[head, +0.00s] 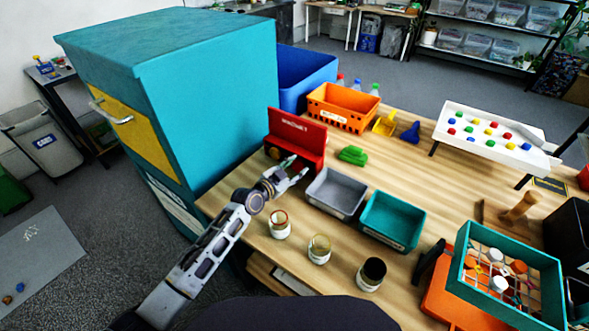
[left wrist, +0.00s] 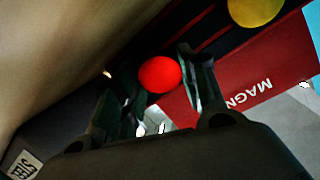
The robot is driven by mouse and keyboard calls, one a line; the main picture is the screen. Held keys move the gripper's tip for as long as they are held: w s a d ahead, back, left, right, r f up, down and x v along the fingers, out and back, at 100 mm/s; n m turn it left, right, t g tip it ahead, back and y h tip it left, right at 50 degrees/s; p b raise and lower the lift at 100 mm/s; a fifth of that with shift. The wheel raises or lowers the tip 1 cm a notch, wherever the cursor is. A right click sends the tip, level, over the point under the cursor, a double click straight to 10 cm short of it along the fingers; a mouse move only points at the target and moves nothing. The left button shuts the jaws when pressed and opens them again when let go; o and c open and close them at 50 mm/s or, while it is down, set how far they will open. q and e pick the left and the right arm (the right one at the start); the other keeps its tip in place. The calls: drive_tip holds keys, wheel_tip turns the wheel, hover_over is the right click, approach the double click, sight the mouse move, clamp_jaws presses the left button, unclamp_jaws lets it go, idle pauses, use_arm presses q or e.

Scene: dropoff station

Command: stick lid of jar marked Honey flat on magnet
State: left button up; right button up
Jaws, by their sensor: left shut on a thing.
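My left gripper (head: 291,171) is at the red magnet stand (head: 300,136), low in front of it. It is shut on a red round lid (left wrist: 160,74), which shows between the fingertips in the left wrist view. The stand's lettered red face (left wrist: 255,88) is close behind. I cannot tell whether the red lid touches the magnet. A yellow round lid (left wrist: 255,10) is on the stand's dark strip. Three jars stand in front: one with a red rim (head: 280,225), one with a yellowish top (head: 319,250), one with a dark top (head: 371,275). Their labels are too small to read.
A grey bin (head: 336,193) and a teal bin (head: 393,220) stand right of the gripper. A green block (head: 352,155) lies behind the grey bin. A large teal cabinet (head: 175,95) rises close on the left. An orange crate (head: 342,108) is behind.

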use_arm(q)
drive_tip(key=o, duration=0.8)
idle(0.4)
drive_tip(key=shift+s+a, duration=0.1)
drive_tip(key=shift+s, duration=0.05)
drive_tip(key=shift+s+f+p+v, duration=0.1)
drive_tip(key=shift+f+p+v, duration=0.25)
drive_tip(key=shift+v, duration=1)
drive_tip(key=shift+s+f+p+v, duration=0.15)
drive_tip(key=shift+p+v, duration=0.35)
drive_tip(key=shift+v, duration=0.85)
drive_tip(key=shift+f+p+v, duration=0.3)
drive_tip(key=shift+p+v, duration=0.15)
drive_tip(key=shift+v, duration=0.9)
drive_tip(key=shift+s, duration=0.2)
